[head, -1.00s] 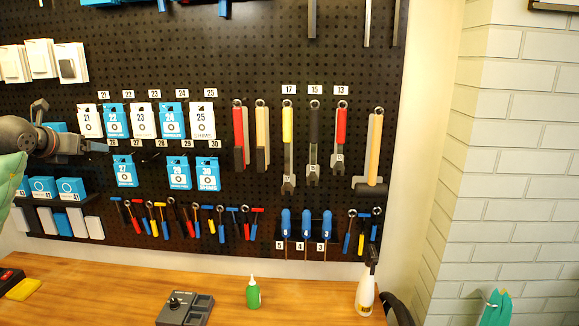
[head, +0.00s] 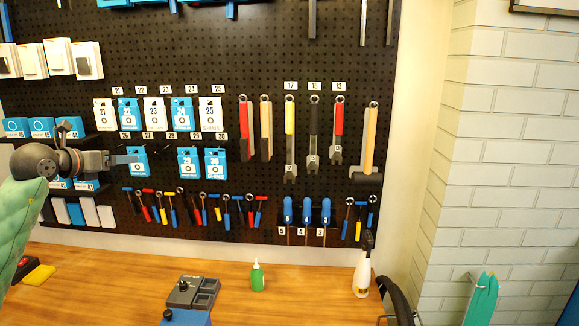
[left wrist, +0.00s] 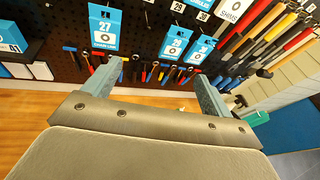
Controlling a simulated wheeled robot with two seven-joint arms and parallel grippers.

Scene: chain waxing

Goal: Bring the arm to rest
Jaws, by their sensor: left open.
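My left gripper (head: 128,160) comes in from the left in the head view, in front of the pegboard near the blue and white numbered packets. In the left wrist view its two fingers (left wrist: 150,90) are spread apart with nothing between them. The packet marked 27 (left wrist: 105,30) hangs beyond the left finger. In the head view a green sleeve-like covering (head: 22,225) shows on my left arm. My right gripper cannot be made out.
The pegboard (head: 270,60) holds wrenches, hammers (head: 369,150) and several small tools. On the wooden workbench (head: 110,270) stand a green bottle (head: 257,277), a white spray bottle (head: 362,275) and a grey device (head: 192,294). A brick wall (head: 500,150) is at the right.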

